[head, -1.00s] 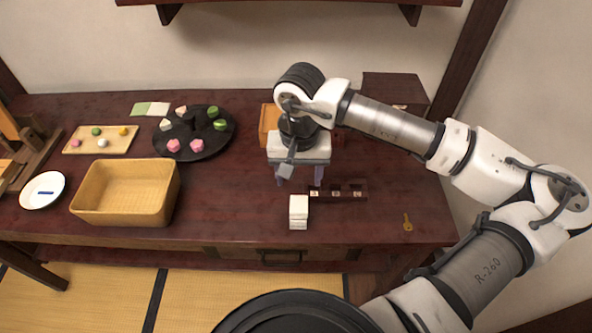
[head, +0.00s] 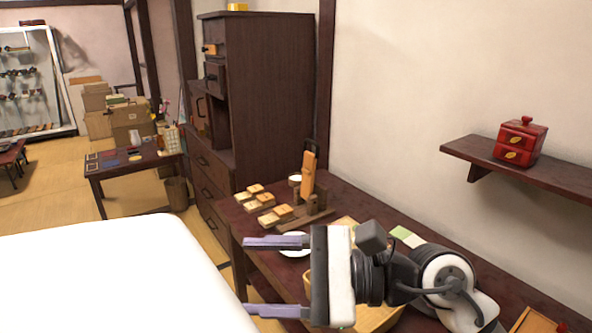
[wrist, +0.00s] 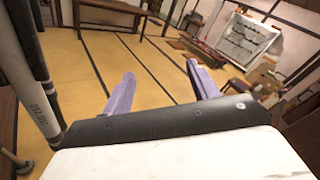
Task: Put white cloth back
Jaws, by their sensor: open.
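I cannot make out a white cloth for certain in the views of now. A flat green and white piece (head: 408,237) lies on the dark wooden table (head: 455,252), behind my gripper; I cannot tell if its white part is the cloth. My gripper (head: 277,277) is open and empty, held sideways over the table's left end with its fingers pointing left. The wrist view shows both purple fingers spread (wrist: 160,78), with only floor and distant furniture beyond them. The gripper hides part of the tan box (head: 378,318).
A tall dark cabinet (head: 270,100) stands beyond the table. Small bread-coloured blocks (head: 277,215) and a wooden stand (head: 309,180) occupy the table's far end. A wall shelf (head: 550,178) holds a red drawer box (head: 520,142). Tatami floor (wrist: 75,60) is open to the left.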

